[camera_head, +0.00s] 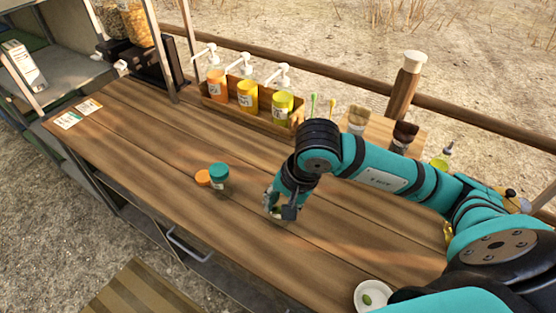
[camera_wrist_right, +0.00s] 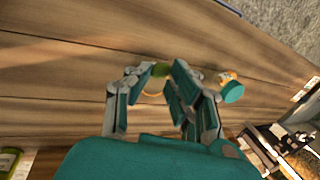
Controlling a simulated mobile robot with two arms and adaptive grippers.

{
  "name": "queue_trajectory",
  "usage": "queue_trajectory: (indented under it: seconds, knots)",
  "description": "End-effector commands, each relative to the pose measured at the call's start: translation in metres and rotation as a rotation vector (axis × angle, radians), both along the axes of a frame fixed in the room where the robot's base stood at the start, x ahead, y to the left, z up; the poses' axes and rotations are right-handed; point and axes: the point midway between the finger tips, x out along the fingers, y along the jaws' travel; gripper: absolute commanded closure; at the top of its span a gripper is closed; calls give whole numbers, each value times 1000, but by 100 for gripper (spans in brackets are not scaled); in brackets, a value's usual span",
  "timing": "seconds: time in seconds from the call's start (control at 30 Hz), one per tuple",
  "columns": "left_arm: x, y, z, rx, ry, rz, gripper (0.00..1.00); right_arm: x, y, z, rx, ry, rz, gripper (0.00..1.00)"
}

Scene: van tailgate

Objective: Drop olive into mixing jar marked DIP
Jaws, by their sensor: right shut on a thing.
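My right gripper (camera_head: 278,212) is low over the middle of the table. In the right wrist view its fingertips (camera_wrist_right: 160,72) are closed on a small green thing, which looks like an olive (camera_wrist_right: 159,69). A thin pale curved line shows between the fingers; I cannot tell what it belongs to. I cannot read DIP on any jar. My left gripper is not in view.
A white dish (camera_head: 361,289) with another green olive (camera_head: 367,299) is at the front right. A wooden rack (camera_head: 214,106) with several pump bottles stands at the back. Two cards (camera_head: 78,114) lie at the far left. The table between cards and jar is clear.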

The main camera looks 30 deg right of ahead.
Motion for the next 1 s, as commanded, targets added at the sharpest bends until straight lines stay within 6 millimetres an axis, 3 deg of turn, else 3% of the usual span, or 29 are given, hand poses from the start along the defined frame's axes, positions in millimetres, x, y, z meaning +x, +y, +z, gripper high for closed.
queue_trajectory:
  seconds: [0.1, 0.77, 1.0]
  knots:
    - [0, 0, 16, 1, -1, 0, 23, 6, 0, 10, 0, -2, -258, 88]
    - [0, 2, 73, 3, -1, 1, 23, 36, -10, 27, 0, -5, -1818, 89]
    - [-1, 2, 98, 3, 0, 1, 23, 44, -14, 33, -2, 1, -2471, 89]
